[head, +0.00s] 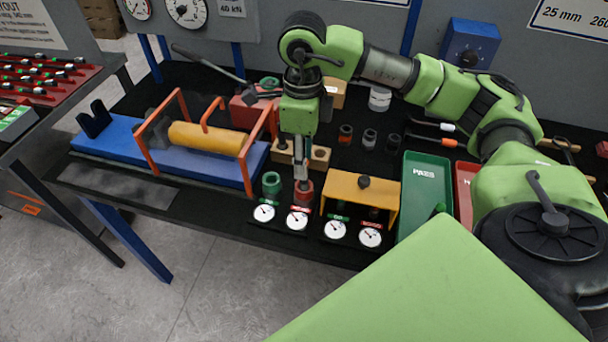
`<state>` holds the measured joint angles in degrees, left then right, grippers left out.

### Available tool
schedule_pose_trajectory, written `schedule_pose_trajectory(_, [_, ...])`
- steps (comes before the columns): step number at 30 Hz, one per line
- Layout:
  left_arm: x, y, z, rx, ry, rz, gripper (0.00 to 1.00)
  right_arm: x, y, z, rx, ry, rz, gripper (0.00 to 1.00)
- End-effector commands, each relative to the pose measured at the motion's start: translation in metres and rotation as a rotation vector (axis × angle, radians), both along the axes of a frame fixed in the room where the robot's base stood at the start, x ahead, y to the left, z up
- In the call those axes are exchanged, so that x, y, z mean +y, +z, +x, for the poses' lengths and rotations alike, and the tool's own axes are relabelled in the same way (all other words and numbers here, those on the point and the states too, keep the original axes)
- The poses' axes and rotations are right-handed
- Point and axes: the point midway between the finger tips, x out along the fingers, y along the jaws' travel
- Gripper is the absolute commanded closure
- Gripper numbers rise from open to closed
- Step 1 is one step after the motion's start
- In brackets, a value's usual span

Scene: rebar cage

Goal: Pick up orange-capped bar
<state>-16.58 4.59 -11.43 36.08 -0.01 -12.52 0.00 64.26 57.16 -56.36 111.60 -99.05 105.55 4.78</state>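Two thin bars lie at the back right of the black bench in the head view. The nearer dark one has an orange end (449,142), and the other has a pale end (447,127). My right gripper (302,178) points straight down, well left of these bars, just above or at a red cylindrical socket (304,194) behind the dials. Its narrow grey tip hides part of the socket. I cannot tell whether its fingers hold anything. My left gripper is not in view.
A green socket (272,183) stands left of the red one. A yellow stand (362,188), a green tray (426,178) and a red tray (464,192) are to the right. Several dials (297,219) line the front edge. A blue fixture (110,143) holds a yellow cylinder (205,138).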

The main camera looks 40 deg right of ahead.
Motion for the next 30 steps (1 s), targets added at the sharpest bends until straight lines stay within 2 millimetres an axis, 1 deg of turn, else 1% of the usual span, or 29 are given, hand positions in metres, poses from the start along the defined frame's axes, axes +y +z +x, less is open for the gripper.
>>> schedule_pose_trajectory(1, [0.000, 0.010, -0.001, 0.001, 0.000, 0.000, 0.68, -0.002, -0.005, -0.001, 0.007, -0.002, -0.001, 0.67])
schedule_pose_trajectory(3, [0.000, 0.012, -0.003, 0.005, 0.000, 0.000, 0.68, -0.002, -0.016, -0.001, 0.005, -0.002, -0.001, 0.67])
schedule_pose_trajectory(6, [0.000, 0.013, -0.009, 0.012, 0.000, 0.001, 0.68, -0.002, -0.027, 0.000, 0.004, -0.001, -0.001, 0.67])
schedule_pose_trajectory(9, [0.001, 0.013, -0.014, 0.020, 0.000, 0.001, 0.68, -0.002, -0.032, 0.000, 0.001, -0.001, 0.000, 0.67])
schedule_pose_trajectory(14, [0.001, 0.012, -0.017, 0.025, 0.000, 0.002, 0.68, -0.002, -0.032, 0.000, 0.001, -0.001, -0.001, 0.67])
schedule_pose_trajectory(15, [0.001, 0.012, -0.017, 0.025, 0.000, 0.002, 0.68, -0.002, -0.032, 0.000, 0.001, -0.001, -0.001, 0.72])
schedule_pose_trajectory(16, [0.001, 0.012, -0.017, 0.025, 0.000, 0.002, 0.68, -0.002, -0.032, 0.000, 0.001, -0.001, -0.001, 0.80])
schedule_pose_trajectory(17, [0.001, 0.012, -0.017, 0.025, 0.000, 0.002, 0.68, -0.002, -0.032, 0.000, 0.001, -0.001, -0.001, 0.87])
schedule_pose_trajectory(18, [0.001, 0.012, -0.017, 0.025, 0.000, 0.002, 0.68, -0.002, -0.032, 0.000, 0.001, -0.001, -0.001, 0.98])
schedule_pose_trajectory(19, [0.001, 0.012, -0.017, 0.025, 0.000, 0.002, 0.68, -0.001, -0.032, 0.000, 0.001, -0.001, -0.001, 1.00])
schedule_pose_trajectory(30, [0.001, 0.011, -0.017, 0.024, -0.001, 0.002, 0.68, -0.001, -0.031, 0.001, -0.001, -0.001, 0.000, 1.00])
